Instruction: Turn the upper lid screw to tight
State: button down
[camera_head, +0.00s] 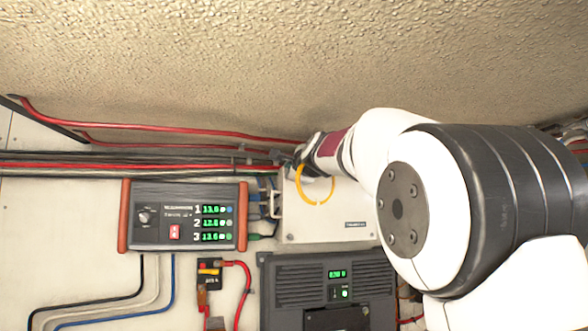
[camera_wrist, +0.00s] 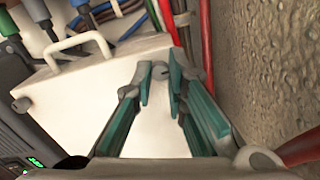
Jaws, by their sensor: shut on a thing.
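My gripper (camera_head: 284,160) is at the box's upper left corner. In the wrist view, my gripper's teal-padded fingers (camera_wrist: 160,80) are shut on the upper lid screw (camera_wrist: 160,72), a small grey round head between the fingertips. The screw's slot and how tight it is cannot be made out. The lower lid screw (camera_wrist: 21,104) stands clear at the lid's left edge in the wrist view.
A yellow ring (camera_head: 301,193) shows over the lid beside my wrist. Red and black cables (camera_head: 150,165) run close to my gripper. A three-readout panel (camera_head: 185,215) is to the left, and a dark vented unit (camera_head: 295,283) below.

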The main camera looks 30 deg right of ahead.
jog(key=shift+r, duration=0.1)
dwell(0.4)
jog(key=c, duration=1.6)
grip_release()
jog(key=s, duration=0.4)
jog(key=s+a, duration=0.1)
jog(key=s, duration=0.3)
jog(key=s+a, duration=0.1)
jog(key=s, duration=0.3)
jog(key=shift+a, duration=0.15)
